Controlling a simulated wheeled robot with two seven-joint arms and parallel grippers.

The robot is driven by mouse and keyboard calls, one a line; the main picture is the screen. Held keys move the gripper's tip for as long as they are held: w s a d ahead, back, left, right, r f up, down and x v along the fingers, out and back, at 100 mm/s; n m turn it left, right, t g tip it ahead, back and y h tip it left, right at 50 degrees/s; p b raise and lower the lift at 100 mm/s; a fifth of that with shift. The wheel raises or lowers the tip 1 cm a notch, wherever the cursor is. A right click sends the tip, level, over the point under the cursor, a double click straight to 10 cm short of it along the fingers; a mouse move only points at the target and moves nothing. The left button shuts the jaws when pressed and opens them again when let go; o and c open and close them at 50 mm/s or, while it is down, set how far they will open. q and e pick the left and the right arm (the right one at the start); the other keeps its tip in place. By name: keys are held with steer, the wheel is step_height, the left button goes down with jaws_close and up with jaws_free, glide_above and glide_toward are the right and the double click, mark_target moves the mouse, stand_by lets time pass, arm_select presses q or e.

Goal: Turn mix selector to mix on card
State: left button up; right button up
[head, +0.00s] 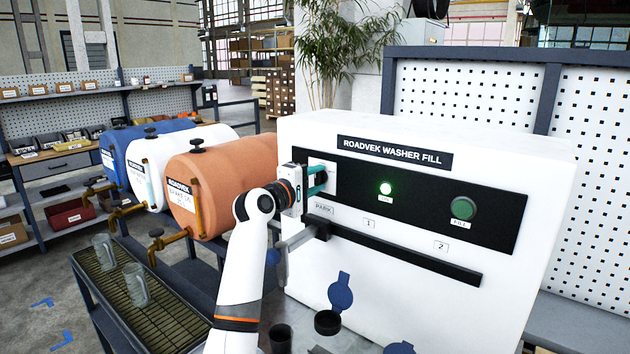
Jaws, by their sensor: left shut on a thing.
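A white washer-fill machine (440,150) stands in front of me with a black panel (425,190) labelled ROADVEK WASHER FILL. My left gripper (318,182) is at the panel's left end, its teal fingers against a white plate (326,168). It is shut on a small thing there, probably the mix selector. The gripper hides that thing, so its shape, markings and setting do not show. I cannot make out a card giving a mix. My right gripper is not in view.
Below runs a dark rail (410,258), with a grey arm (297,240) near the PARK label. Orange (235,165), white and blue drums stand left. Clear mugs sit on a rack (170,318).

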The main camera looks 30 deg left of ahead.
arm_select(q)
steer(key=o, duration=1)
steer(key=s+b, duration=0.3)
steer(key=s, duration=0.9)
steer(key=shift+a+b, duration=0.4)
steer(key=shift+a, duration=0.05)
steer(key=shift+f, duration=0.1)
